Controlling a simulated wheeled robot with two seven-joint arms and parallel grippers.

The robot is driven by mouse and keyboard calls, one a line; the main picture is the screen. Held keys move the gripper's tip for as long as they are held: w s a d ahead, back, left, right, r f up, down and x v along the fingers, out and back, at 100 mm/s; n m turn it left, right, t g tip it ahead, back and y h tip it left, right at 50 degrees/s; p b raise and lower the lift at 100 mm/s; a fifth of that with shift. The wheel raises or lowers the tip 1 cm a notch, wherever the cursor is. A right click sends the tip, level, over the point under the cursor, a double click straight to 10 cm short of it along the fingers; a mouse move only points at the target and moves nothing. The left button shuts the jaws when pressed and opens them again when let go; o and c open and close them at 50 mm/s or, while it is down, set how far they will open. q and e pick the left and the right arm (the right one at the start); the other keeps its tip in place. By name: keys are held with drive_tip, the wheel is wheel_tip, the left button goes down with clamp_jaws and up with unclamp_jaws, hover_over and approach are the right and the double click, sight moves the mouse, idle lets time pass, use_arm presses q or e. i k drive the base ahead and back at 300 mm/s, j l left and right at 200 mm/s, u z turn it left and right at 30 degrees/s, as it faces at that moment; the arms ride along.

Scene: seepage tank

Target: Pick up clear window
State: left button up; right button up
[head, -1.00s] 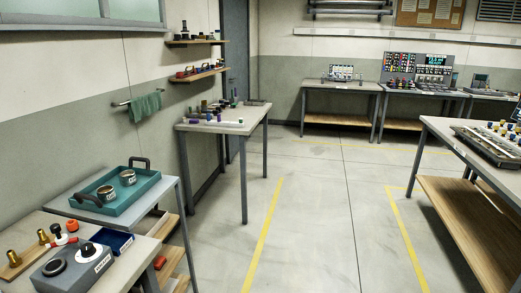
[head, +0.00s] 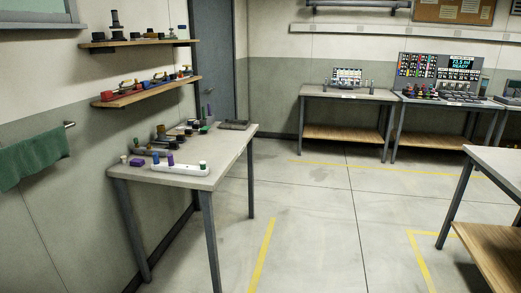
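I cannot make out a clear window as a loose object in the head view. Small items stand on the grey table (head: 222,165) at the left: a white block (head: 180,169) with purple and green-capped pegs, a small purple piece (head: 137,162), and several dark pieces behind. Some are too small to tell apart. A framed pane (head: 40,10) is set in the wall at the upper left, cut by the picture edge. Neither of my grippers is in view.
Two wall shelves (head: 150,92) hold small parts above the left table. A green towel (head: 32,158) hangs at far left. Benches with panels (head: 350,94) stand at the back. A table (head: 495,160) stands at right. Open floor (head: 335,225) lies between, with yellow lines.

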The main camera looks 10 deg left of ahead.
sight(173, 145)
drive_tip(key=i+j+u, duration=0.1)
drive_tip(key=i+j, duration=0.15)
drive_tip(key=i, duration=0.3)
drive_tip(key=i+j+u, duration=0.15)
drive_tip(key=i, duration=0.45)
drive_tip(key=i+j+u, duration=0.1)
drive_tip(key=i, duration=0.45)
